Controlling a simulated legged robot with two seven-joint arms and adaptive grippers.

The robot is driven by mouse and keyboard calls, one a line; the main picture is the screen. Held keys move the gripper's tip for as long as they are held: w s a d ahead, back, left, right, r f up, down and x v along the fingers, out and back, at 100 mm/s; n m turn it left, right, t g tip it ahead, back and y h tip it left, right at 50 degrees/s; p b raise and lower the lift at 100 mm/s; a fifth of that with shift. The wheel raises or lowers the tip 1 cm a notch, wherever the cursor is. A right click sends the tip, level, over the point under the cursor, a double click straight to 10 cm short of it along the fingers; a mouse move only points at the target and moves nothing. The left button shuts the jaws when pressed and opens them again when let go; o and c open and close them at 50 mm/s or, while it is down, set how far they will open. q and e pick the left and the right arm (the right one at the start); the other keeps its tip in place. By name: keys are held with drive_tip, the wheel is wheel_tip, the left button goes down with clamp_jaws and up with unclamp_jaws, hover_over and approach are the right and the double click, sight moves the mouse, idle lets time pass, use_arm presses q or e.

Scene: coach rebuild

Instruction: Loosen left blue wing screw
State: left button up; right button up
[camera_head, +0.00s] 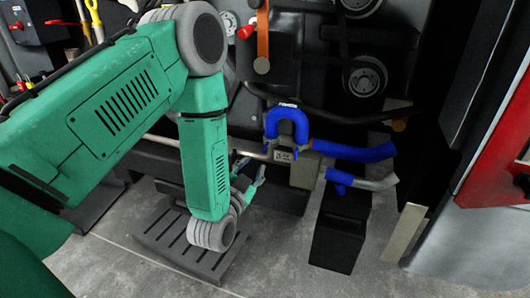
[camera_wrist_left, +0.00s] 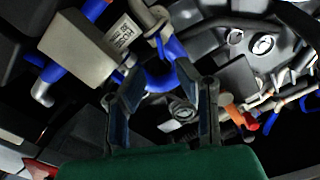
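A blue U-shaped hose (camera_head: 287,116) stands on a grey metal block with a label (camera_head: 303,170), in the middle of the head view. A small blue part (camera_head: 266,149), which looks like the left wing screw, sits at the hose's left lower end. My left gripper (camera_head: 253,172) is just left of the block and below that screw, apart from both. In the left wrist view its two fingers (camera_wrist_left: 170,85) are spread with nothing held between them. The block (camera_wrist_left: 78,47) and blue hose (camera_wrist_left: 160,76) lie beyond the fingertips. My right gripper is out of view.
Blue hoses (camera_head: 355,152) run right from the block. A black box (camera_head: 340,230) stands below it. Dark engine parts and pulleys (camera_head: 367,77) fill the back. A slatted grey pallet (camera_head: 175,245) lies on the floor under my arm. A red panel (camera_head: 500,150) is at right.

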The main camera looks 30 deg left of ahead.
sight(264, 150)
use_arm(q)
drive_tip(key=b+x, duration=0.2)
drive_tip(key=x, duration=0.7)
drive_tip(key=shift+w, duration=0.15)
clamp_jaws()
